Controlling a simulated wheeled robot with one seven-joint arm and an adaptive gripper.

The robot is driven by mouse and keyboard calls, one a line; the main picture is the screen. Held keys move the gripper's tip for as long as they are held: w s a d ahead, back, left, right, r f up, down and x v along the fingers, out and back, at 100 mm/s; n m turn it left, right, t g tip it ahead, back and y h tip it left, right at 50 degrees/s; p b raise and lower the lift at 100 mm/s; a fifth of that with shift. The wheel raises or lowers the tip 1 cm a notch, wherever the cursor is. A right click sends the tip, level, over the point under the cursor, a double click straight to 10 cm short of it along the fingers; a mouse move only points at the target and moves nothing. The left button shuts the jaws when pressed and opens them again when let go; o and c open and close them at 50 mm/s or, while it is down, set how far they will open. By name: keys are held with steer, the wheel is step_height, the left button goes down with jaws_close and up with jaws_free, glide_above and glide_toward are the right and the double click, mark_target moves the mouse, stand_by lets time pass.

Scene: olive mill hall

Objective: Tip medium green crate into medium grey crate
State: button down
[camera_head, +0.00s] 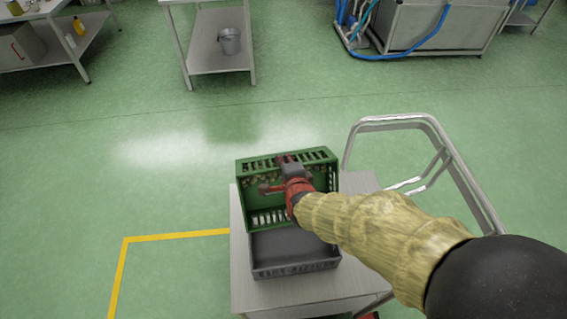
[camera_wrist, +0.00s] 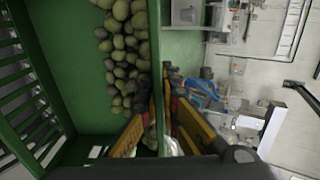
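The green crate (camera_head: 247,203) has slotted walls and is tilted, its open side turned toward the camera. It stands over the back part of the medium grey crate (camera_head: 295,268), which sits upright on a trolley top. The front part of the grey crate's inside that shows looks empty. Olives (camera_wrist: 124,50) lie in the green crate, gathered along one wall in the wrist view. My gripper (camera_head: 272,188) reaches the green crate; in the wrist view its fingers (camera_wrist: 163,95) lie on either side of that crate wall (camera_wrist: 182,48), closed on it. My gripper and arm hide part of the crate.
The steel trolley (camera_head: 240,285) has a tubular handle (camera_head: 400,120) at its right. A yellow floor line (camera_head: 178,236) runs at left. Benches, a bucket (camera_head: 230,41) and a steel machine (camera_head: 443,25) with a blue hose stand at the back. The floor between is clear.

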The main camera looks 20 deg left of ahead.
steer(key=s+d+t+y+b, duration=0.4)
steer(key=s+d+t+b, duration=0.2)
steer(key=s+b, duration=0.5)
steer(key=shift+s+d+f+t+y+b, duration=0.15)
steer(key=shift+s+d+t+y+b, duration=0.25)
steer(key=shift+d, duration=0.4)
stand_by(1.5)
steer(key=shift+w, duration=0.1)
stand_by(1.6)
